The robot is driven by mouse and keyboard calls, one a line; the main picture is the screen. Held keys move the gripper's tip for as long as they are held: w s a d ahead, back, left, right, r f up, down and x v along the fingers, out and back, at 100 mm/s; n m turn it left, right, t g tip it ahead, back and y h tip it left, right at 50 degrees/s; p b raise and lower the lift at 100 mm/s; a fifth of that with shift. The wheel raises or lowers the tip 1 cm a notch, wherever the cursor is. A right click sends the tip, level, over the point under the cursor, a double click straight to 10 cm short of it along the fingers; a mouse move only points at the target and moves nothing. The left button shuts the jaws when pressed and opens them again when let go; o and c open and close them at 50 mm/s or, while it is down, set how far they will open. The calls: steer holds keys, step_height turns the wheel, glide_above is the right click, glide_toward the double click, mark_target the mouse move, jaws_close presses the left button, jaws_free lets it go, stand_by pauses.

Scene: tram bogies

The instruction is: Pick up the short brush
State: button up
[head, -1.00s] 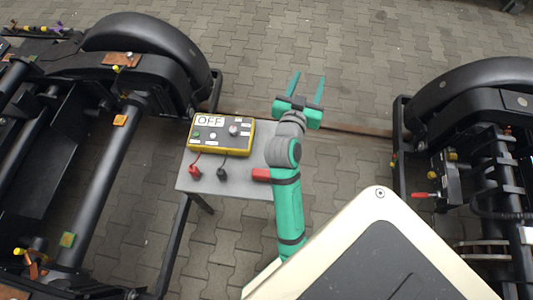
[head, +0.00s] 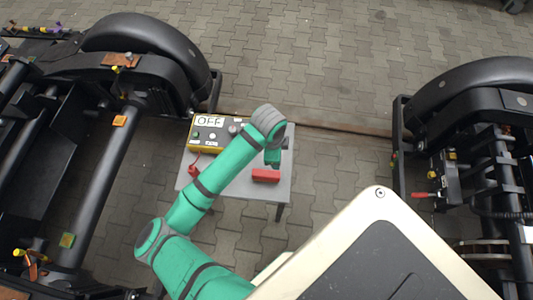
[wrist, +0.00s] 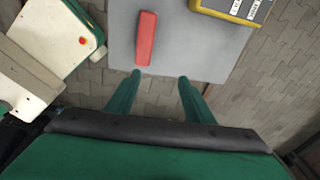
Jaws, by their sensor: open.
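A red block-shaped thing (head: 265,176), which I take to be the short brush, lies on the grey table (head: 277,190) near its right edge. No bristles show. In the wrist view the brush (wrist: 146,38) lies lengthwise, beyond the fingertips and nearer the left finger. My gripper (wrist: 160,76) is open and empty, its green fingers pointing toward the table's edge. In the head view my gripper (head: 272,157) is mostly hidden behind my wrist, just behind the brush.
A yellow box with an "OFF" label (head: 208,122) stands on the table; its yellow edge (wrist: 225,12) shows in the wrist view. A red plug (head: 193,171) lies at the table's left. Black bogies (head: 110,130) stand left and right (head: 470,130).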

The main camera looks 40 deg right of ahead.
steer(key=shift+m+y, duration=0.3)
steer(key=shift+y, duration=0.5)
steer(key=a, duration=0.1)
steer(key=a+f, duration=0.1)
steer(key=a, duration=0.1)
steer(key=w+a, duration=0.1)
steer(key=shift+a+f, duration=0.35)
steer(key=shift+f, duration=0.05)
glide_above(266, 173)
steer(key=f, duration=0.4)
steer(key=shift+w+a+f, duration=0.15)
steer(key=shift+a, duration=0.05)
steer(key=shift+s+d+f, duration=0.1)
steer(key=shift+f, duration=1.4)
steer(key=shift+s+d+f, duration=0.1)
steer(key=shift+f, duration=1.35)
steer(key=c, duration=1.2)
